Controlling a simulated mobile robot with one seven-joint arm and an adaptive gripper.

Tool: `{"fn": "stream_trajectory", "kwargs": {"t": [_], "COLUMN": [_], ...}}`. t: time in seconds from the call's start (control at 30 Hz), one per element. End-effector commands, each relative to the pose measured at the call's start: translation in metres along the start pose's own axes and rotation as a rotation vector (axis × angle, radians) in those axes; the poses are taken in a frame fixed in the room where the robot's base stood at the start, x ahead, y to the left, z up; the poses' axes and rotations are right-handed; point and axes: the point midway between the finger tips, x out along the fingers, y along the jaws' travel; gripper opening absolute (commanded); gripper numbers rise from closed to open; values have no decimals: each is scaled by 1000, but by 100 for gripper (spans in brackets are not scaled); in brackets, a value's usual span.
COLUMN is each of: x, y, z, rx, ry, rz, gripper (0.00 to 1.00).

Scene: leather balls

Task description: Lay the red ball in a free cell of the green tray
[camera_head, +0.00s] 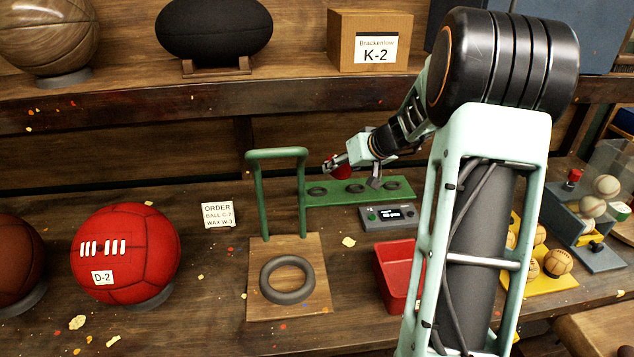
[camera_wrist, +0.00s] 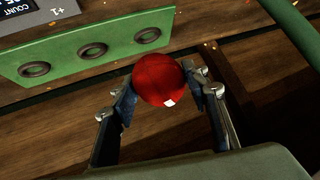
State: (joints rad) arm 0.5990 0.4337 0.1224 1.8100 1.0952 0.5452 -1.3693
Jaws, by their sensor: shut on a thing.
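My gripper (camera_wrist: 168,92) is shut on a small red ball (camera_wrist: 160,78) with a small white mark, held between its two fingers. In the head view the red ball (camera_head: 341,171) shows partly behind my gripper (camera_head: 350,174). The green tray (camera_head: 336,195) lies on the bench just under and to the right of the ball. Its dark ring cells look empty. In the wrist view the green tray (camera_wrist: 64,58) lies beyond the ball, with three empty rings in sight. The ball appears above the tray's near edge; the exact height is unclear.
A green arch frame on a wooden board (camera_head: 258,306) with a dark ring stands left of the tray. A counter box (camera_head: 390,216) and a red bin (camera_head: 396,273) are in front. A large red D-2 ball (camera_head: 125,252) sits far left. The shelf edge (camera_head: 200,108) overhangs behind.

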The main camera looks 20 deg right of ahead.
Motion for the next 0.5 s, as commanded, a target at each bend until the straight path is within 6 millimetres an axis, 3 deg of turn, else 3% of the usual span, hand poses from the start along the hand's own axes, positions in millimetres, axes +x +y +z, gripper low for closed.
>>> {"fn": "stream_trajectory", "kwargs": {"t": [0.3, 0.5], "x": [61, 102], "y": [-2, 2], "z": [-26, -22], "rx": [-1, 1], "ry": [-2, -2], "rz": [-2, -1], "gripper": [12, 12]}}
